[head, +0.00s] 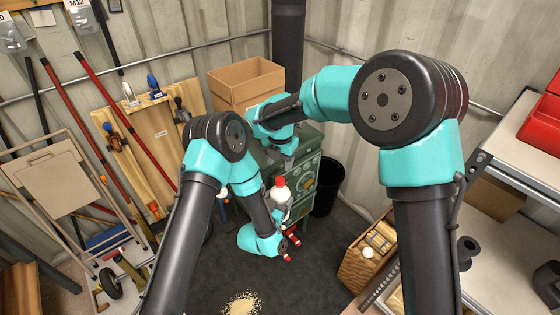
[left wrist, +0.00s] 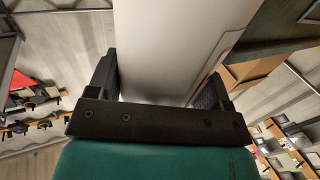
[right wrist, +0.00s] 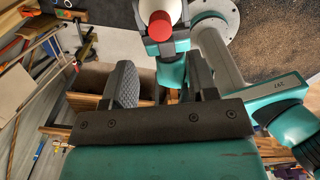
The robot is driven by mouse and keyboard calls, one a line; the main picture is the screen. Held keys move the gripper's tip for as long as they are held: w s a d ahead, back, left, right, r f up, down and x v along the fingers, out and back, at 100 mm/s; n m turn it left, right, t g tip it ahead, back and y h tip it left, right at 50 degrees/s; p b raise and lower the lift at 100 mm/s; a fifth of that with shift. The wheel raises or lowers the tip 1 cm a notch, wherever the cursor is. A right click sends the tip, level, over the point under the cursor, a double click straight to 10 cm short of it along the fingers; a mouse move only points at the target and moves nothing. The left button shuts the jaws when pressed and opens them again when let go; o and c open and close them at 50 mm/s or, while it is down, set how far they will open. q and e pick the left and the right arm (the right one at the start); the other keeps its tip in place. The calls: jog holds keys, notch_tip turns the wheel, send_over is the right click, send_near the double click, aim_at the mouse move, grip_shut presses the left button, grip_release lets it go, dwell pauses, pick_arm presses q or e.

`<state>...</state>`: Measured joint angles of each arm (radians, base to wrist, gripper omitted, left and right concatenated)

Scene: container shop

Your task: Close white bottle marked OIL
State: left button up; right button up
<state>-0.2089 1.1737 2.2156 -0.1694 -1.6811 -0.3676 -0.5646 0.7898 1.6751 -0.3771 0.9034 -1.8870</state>
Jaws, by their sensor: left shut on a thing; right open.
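The white bottle (head: 279,197) stands roughly upright in the middle of the head view, with a red cap (head: 280,182) at its top. My left gripper (head: 282,213) is shut on the bottle's body; the white body (left wrist: 180,45) fills the space between its fingers in the left wrist view. My right gripper (head: 287,155) is open and empty above the bottle. In the right wrist view the red cap (right wrist: 160,26) is beyond the open fingers (right wrist: 163,85), apart from them. The OIL marking is not readable. I cannot tell how tightly the cap sits.
A green cabinet (head: 303,192) stands behind the bottle, with a cardboard box (head: 246,82) at the back. A black bin (head: 328,190) is to the right. Pale grains (head: 241,304) lie on the dark floor. Red objects (head: 293,237) lie just below the left gripper.

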aim_at(280, 179)
jog(key=shift+f, duration=4)
